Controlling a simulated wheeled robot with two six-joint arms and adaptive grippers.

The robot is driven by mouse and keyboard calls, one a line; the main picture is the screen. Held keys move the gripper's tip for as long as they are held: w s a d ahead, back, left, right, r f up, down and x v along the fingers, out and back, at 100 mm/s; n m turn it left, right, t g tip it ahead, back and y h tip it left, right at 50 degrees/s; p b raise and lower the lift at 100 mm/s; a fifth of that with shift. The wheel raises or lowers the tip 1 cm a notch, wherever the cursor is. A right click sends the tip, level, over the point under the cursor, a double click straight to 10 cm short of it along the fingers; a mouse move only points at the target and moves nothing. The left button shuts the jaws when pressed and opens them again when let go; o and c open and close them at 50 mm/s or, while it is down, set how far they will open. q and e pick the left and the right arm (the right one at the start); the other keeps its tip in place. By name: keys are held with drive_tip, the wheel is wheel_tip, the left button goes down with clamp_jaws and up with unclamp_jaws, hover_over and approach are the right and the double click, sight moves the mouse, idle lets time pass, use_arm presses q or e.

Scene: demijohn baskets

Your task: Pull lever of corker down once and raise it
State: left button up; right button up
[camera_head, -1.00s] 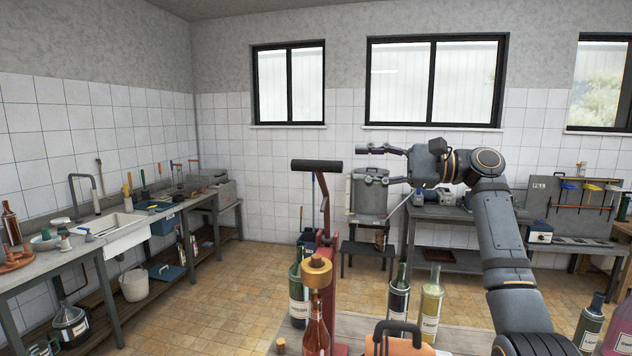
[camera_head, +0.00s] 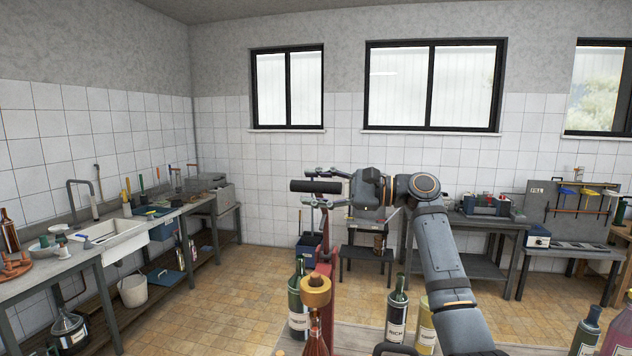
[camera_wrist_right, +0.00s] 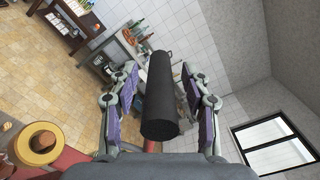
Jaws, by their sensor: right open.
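The corker (camera_head: 327,258) is red and stands upright at the middle of the head view. Its lever ends in a black cylindrical crossbar handle (camera_head: 298,186), which is raised. A brass-coloured head (camera_head: 316,292) sits above a reddish bottle (camera_head: 315,338) at the front of the corker. My right gripper (camera_head: 312,187) is open at the handle, one finger above it and one below. In the right wrist view the handle (camera_wrist_right: 160,95) lies between the two spread fingers, with gaps on both sides. My left gripper is out of view.
A dark green bottle (camera_head: 298,305) stands left of the corker and a dark bottle labelled RICH (camera_head: 397,310) right of it. A yellowish bottle (camera_head: 426,325) is partly behind my right arm. A sink counter (camera_head: 105,240) runs along the left wall, with clear floor before it.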

drive_tip(key=shift+s, duration=0.1)
clamp_jaws()
idle(0.3)
drive_tip(key=s+a+f+n+b, duration=0.3)
drive_tip(key=s+f+n+b, duration=0.2)
drive_tip(key=s+f+b, duration=0.5)
drive_tip(key=shift+s+a+f+n+b, duration=0.35)
drive_tip(key=shift+f+b, duration=0.85)
drive_tip(key=shift+b, duration=2.2)
unclamp_jaws()
drive_tip(key=shift+d, duration=0.15)
